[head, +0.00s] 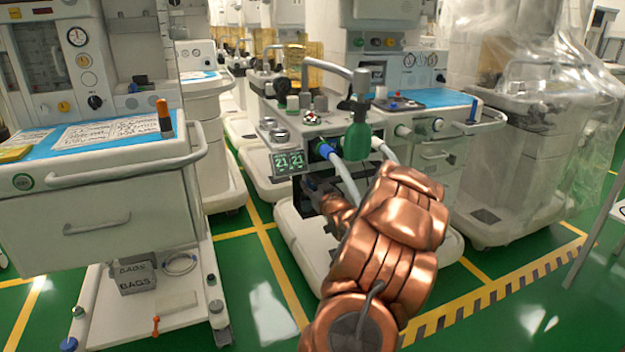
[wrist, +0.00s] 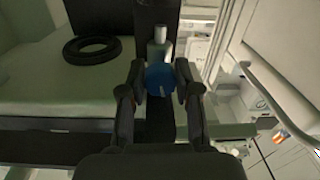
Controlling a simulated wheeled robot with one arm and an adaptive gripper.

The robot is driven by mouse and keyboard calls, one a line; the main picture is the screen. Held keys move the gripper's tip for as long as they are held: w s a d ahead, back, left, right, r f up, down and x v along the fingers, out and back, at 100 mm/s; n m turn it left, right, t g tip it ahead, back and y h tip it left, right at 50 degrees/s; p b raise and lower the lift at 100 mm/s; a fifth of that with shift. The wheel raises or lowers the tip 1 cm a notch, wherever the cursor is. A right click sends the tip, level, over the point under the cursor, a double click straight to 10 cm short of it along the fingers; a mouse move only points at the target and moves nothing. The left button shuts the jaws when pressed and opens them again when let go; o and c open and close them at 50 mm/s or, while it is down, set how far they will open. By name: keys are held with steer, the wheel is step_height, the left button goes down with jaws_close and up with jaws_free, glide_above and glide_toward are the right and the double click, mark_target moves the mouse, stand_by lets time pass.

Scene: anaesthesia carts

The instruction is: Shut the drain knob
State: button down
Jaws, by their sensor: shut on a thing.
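In the wrist view a round blue knob (wrist: 161,79) with a light mark on its face sits between the fingertips of my gripper (wrist: 160,74). The fingers are shut on its two sides. It appears to be the drain knob, and a pale metal stem shows behind it. In the head view my gripper (head: 318,190) is low at the front of the middle anaesthesia cart (head: 300,219), below its green display. The knob cannot be made out in that view.
A grey hose (head: 346,178) hangs close above my gripper. A black ring (wrist: 92,50) lies on a pale surface in the wrist view. Another cart (head: 100,205) stands left, and a plastic-draped one (head: 545,130) right. Green floor (head: 265,300) shows between the carts.

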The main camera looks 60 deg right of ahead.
steer(key=shift+r+m+p, duration=0.25)
steer(key=shift+m+p, duration=1.05)
steer(key=shift+p, duration=0.75)
steer(key=shift+f, duration=0.15)
steer(key=c, duration=0.8)
jaws_free()
steer(key=shift+s+m, duration=0.1)
steer(key=shift+m, duration=0.2)
steer(key=v, duration=1.2)
steer(key=shift+f, duration=0.2)
